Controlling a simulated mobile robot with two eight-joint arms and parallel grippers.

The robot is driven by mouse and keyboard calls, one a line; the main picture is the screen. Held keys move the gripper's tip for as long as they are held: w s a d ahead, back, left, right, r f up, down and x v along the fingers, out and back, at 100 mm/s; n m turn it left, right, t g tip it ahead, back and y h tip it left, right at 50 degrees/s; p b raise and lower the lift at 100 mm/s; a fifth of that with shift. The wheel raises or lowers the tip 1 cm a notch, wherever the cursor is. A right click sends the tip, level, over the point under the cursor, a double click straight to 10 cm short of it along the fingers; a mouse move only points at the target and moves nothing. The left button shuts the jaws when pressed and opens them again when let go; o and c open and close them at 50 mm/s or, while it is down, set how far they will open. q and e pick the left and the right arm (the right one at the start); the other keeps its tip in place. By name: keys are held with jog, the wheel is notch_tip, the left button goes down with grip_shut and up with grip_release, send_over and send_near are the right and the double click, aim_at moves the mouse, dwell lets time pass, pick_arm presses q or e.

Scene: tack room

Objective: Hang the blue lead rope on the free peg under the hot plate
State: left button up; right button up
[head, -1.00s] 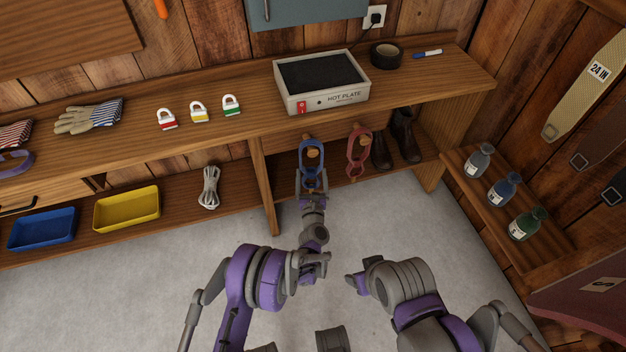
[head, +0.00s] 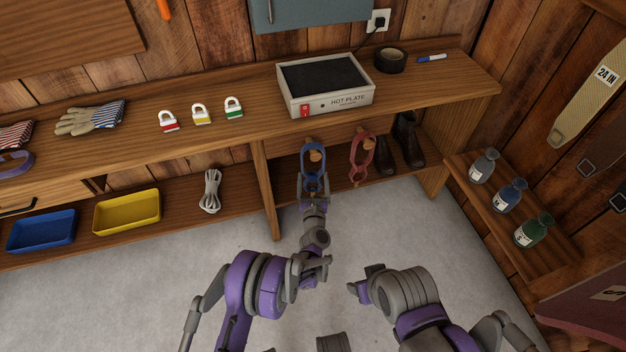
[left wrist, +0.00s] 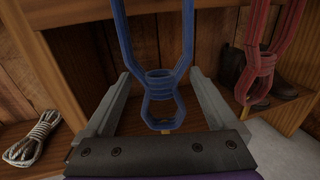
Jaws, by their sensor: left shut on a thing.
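The blue lead rope (head: 306,172) is upright in front of the lower shelf, beneath the hot plate (head: 325,89). Its upper loop frames a wooden peg (head: 315,155) in the head view; I cannot tell whether it rests on it. My left gripper (head: 313,190) is shut on the rope's lower part. In the left wrist view, the blue rope (left wrist: 160,85) stands between the two fingers, its small bottom loop hanging. A red rope (head: 355,165) hangs at the peg to the right. My right gripper (head: 362,284) is low in front, away from the rope; its jaw opening is unclear.
Dark boots (head: 405,140) stand behind the red rope. A grey-white coiled rope (head: 210,190) and yellow tray (head: 127,212) are left on the lower shelf. A wooden upright (head: 264,190) is close left of my left gripper. Bottles (head: 510,195) stand on the right shelf.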

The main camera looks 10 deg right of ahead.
pick_arm(q)
jog(key=o, duration=1.4)
jog(key=shift+c, duration=0.2)
jog(key=shift+f, duration=0.1)
jog(key=shift+s, duration=0.1)
